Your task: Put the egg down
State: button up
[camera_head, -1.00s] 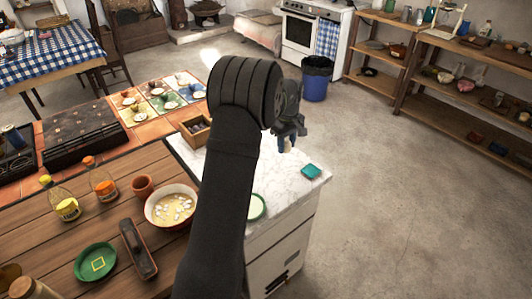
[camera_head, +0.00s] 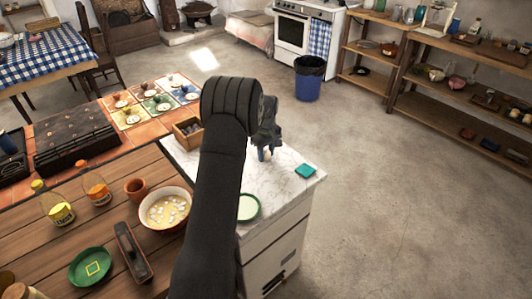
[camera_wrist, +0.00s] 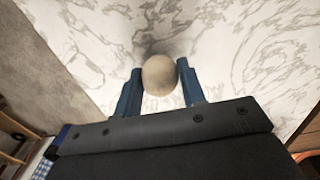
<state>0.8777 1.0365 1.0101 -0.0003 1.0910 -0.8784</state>
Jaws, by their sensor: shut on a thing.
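The egg (camera_wrist: 159,76) is pale and rounded, and sits between the two blue fingers of my gripper (camera_wrist: 160,90) in the wrist view. My gripper is shut on it. White marble countertop (camera_wrist: 225,50) lies behind the egg, with a dark shadow just past it. In the head view my gripper (camera_head: 265,153) is over the marble counter (camera_head: 285,165), close to its surface; a small pale bit of the egg shows at the fingertips. I cannot tell whether the egg touches the counter.
A green-rimmed plate (camera_head: 248,207) is at the counter's front, partly behind my arm. A wooden box (camera_head: 188,130) and a bowl with white pieces (camera_head: 165,209) are to the left.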

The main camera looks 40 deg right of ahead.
aim_at(266, 150)
jog(key=shift+f, duration=0.15)
jog(key=o, duration=0.7)
notch_tip(266, 150, up, 12)
jog(key=shift+r, duration=0.15)
notch_tip(266, 150, down, 12)
jog(key=shift+r, duration=1.8)
jog(key=shift+f, duration=0.15)
